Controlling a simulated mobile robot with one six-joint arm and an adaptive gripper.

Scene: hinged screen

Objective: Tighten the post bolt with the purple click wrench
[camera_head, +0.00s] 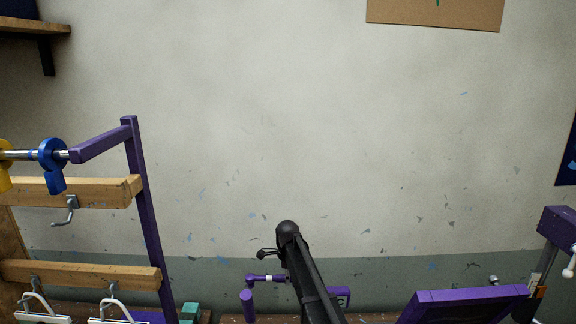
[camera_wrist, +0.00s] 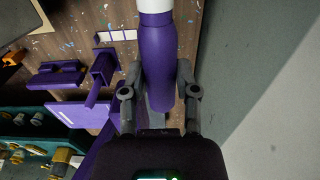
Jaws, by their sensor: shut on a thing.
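The purple click wrench (camera_wrist: 160,60) has a white band and is gripped between the two fingers of my gripper (camera_wrist: 160,92) in the wrist view. Its far end runs out of the top of that view. My arm hides the gripper there. A purple panel (camera_head: 470,300) stands at the lower right of the head view. I cannot make out the post bolt clearly.
A wooden rack (camera_head: 80,272) with hooks and a purple post (camera_head: 145,210) stands at the left. A purple clamp-like part (camera_head: 558,226) is at the right edge. The wrist view shows a purple block (camera_wrist: 55,75) and a teal holder (camera_wrist: 45,128) at left. The wall is behind.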

